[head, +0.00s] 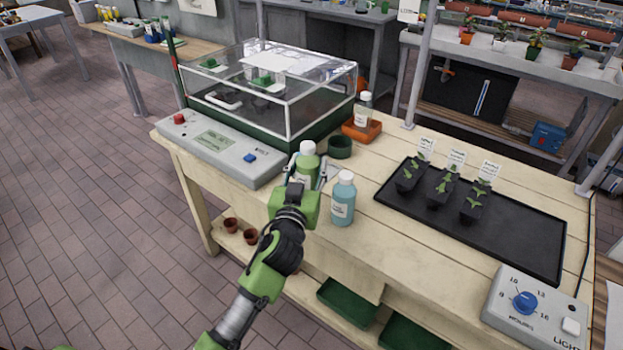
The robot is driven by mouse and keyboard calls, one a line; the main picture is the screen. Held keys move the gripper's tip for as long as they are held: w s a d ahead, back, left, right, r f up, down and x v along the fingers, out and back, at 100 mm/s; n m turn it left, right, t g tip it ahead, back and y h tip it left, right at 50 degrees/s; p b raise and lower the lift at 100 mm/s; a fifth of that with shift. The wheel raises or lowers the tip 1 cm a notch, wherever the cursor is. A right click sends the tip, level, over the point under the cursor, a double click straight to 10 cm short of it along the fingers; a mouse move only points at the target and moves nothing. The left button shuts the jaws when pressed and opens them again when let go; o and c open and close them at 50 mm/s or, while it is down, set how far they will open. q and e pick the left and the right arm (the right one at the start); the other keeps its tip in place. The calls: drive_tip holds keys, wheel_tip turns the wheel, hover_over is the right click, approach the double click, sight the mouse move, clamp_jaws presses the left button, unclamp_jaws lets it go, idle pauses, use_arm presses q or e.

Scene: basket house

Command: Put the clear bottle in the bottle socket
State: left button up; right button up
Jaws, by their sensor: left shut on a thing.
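The clear bottle (362,112) has a white cap and a label. It stands upright in an orange base (361,131) at the back of the bench. A dark green round cup-like socket (340,148) sits empty just in front of it. My left gripper (306,180) is shut on a green bottle (307,166) with a white cap, left of and nearer than the green socket. The gripper hides the lower part of that bottle, so I cannot tell whether it touches the bench. My right gripper is not in view.
A blue bottle (343,203) stands close to the right of my left gripper. A clear-walled box (315,97) and a control panel (220,148) are at left. A black tray (503,236) with seedlings and a dial box (533,306) are at right.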

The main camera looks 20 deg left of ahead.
sight(312, 178)
use_arm(q)
drive_tip(key=shift+w+f, duration=0.9)
drive_tip(key=shift+f, duration=0.05)
drive_tip(key=f, duration=0.2)
drive_tip(key=f+b, duration=0.1)
drive_tip(key=shift+w+d+f, duration=0.1)
drive_tip(key=shift+w+d, duration=0.05)
drive_tip(key=shift+w, duration=0.15)
drive_tip(key=shift+f, duration=0.25)
drive_tip(key=o, duration=1.3)
drive_tip(key=shift+s, duration=0.1)
drive_tip(key=shift+o, duration=0.2)
